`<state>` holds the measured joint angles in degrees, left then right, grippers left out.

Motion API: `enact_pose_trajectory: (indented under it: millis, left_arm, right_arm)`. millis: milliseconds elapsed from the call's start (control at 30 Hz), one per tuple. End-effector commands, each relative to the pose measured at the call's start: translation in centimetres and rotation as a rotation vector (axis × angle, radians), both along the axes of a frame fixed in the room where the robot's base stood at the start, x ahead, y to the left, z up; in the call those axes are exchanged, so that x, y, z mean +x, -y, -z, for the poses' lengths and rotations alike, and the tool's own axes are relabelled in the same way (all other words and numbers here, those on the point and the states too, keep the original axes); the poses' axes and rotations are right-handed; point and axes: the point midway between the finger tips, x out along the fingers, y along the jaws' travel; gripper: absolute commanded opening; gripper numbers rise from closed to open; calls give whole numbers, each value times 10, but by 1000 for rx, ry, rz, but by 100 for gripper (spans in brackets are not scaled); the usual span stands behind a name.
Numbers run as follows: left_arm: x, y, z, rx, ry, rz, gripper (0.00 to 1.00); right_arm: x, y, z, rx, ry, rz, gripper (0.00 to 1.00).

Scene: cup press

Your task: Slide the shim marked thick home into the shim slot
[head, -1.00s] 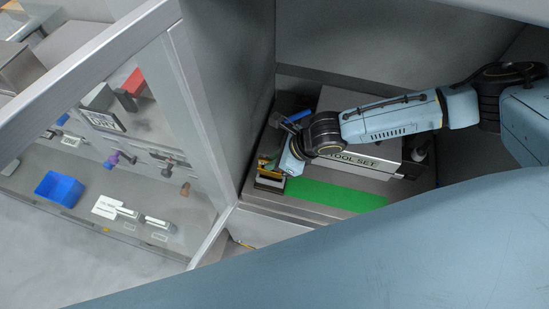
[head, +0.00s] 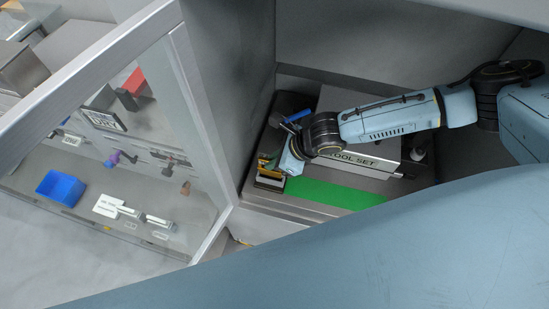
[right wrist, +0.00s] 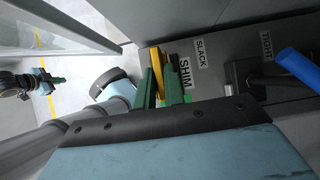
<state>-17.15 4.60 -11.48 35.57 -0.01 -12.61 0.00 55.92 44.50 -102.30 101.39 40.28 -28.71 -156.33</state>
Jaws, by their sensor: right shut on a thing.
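My right gripper (right wrist: 160,82) is shut on a yellow shim (right wrist: 157,66), which stands up between its green fingers. The shim's thickness marking cannot be read. A label reading SHIM (right wrist: 186,75) is just right of the fingers; the slot itself is mostly hidden. In the head view the right gripper (head: 268,168) is low over the dark block (head: 269,184) at the left end of the green strip. I cannot tell how deep the shim sits. My left gripper (right wrist: 54,79) shows small at the left of the right wrist view; its opening is unclear.
A blue lever handle (right wrist: 299,68) stands right of the gripper, near labels SLACK (right wrist: 200,50) and TIGHT (right wrist: 266,44). A TOOL SET box (head: 372,163) lies behind the green strip (head: 335,194). A framed clear panel (head: 205,130) stands close on the left.

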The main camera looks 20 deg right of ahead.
Motion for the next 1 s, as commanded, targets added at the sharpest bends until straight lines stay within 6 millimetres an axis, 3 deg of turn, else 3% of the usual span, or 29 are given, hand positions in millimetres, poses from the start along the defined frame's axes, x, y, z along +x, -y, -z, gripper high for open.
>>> enact_pose_trajectory:
  millis: [1000]
  left_arm:
    - [-1, 0, -4, 0, -1, -1, 0]
  right_arm:
    - [1, 0, 2, 1, 2, -1, 0]
